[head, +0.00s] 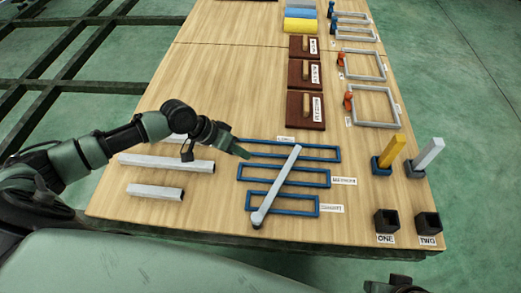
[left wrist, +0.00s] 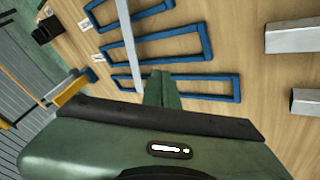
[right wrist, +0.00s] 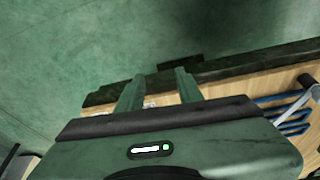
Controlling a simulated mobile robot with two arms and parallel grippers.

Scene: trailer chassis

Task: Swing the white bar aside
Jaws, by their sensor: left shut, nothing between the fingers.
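The white bar (head: 277,186) lies slantwise across three blue rectangular frames (head: 330,178). Its near end has a dark round knob or pivot, and its far end lies over the farthest frame. My left gripper (head: 246,154) is shut and empty, left of the bar's far part and apart from it. In the left wrist view, the closed fingers (left wrist: 161,88) are right of the bar (left wrist: 128,40), over the blue frames. My right gripper (right wrist: 159,76) is open and empty, off the table's near edge. The bar's end shows at the right edge of the right wrist view (right wrist: 316,93).
Several grey bars (head: 155,192) lie on the left of the wooden table (head: 222,75). Black sockets (head: 387,221), yellow (head: 392,153) and white (head: 428,157) upright blocks stand at right. Brown boards (head: 305,110) and grey frames (head: 375,106) lie farther back.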

